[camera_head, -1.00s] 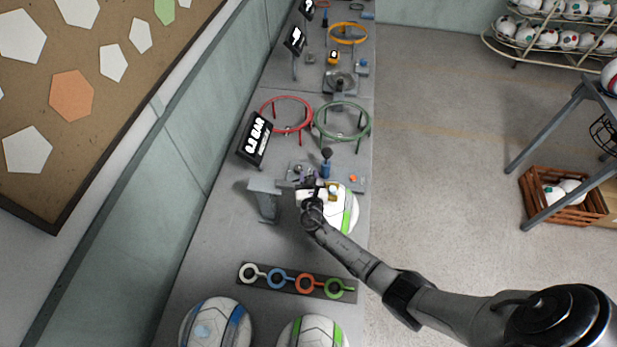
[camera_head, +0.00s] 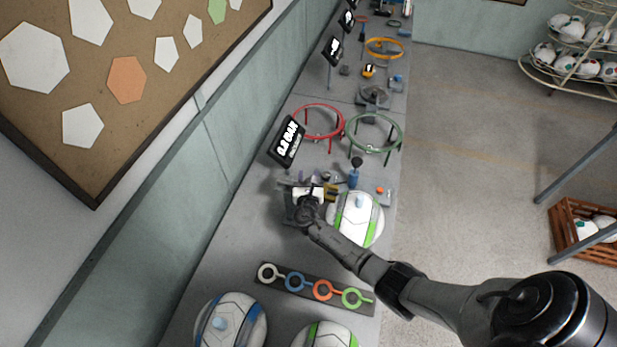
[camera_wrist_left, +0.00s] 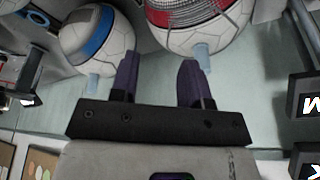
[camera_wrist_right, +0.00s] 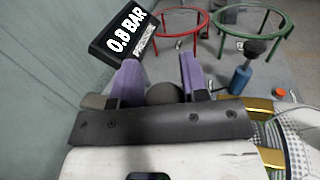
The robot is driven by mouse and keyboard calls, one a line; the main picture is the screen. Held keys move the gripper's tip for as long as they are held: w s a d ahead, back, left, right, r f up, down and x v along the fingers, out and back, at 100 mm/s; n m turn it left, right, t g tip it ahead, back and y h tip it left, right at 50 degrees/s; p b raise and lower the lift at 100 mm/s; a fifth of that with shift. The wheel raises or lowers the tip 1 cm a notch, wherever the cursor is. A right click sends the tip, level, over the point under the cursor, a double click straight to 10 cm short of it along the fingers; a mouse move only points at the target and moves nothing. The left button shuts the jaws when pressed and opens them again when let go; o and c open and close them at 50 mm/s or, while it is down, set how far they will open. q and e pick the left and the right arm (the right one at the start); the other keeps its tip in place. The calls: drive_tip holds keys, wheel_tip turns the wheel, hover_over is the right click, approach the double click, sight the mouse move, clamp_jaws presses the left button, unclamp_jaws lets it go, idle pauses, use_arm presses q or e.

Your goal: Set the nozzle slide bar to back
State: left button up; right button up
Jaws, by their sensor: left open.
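My right gripper (camera_head: 308,193) is over the left side of the press station, beside a white and green ball (camera_head: 357,217). In the right wrist view its two purple fingers (camera_wrist_right: 162,75) are apart, with a dark round knob (camera_wrist_right: 164,93) between and beyond them. I cannot tell whether they touch it. A grey bar end (camera_wrist_right: 95,101) shows left of the fingers. Gold rods (camera_wrist_right: 258,105) lie to the right beside the ball. The slide bar is largely hidden by my gripper. My left gripper (camera_wrist_left: 158,68) is open and empty, seen only in its wrist view.
A 0.8 BAR sign (camera_head: 286,142) stands close behind the station, with a red ring stand (camera_head: 318,120) and green ring stand (camera_head: 374,132) beyond. A blue lever with black knob (camera_head: 355,170) is near. A ring tray (camera_head: 315,289) and balls lie at the front.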

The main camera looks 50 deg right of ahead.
drive_tip(key=shift+o, duration=0.7)
drive_tip(key=shift+w+a, duration=0.1)
drive_tip(key=shift+w, duration=0.05)
drive_tip(key=shift+o, duration=1.1)
drive_tip(key=v, duration=1.4)
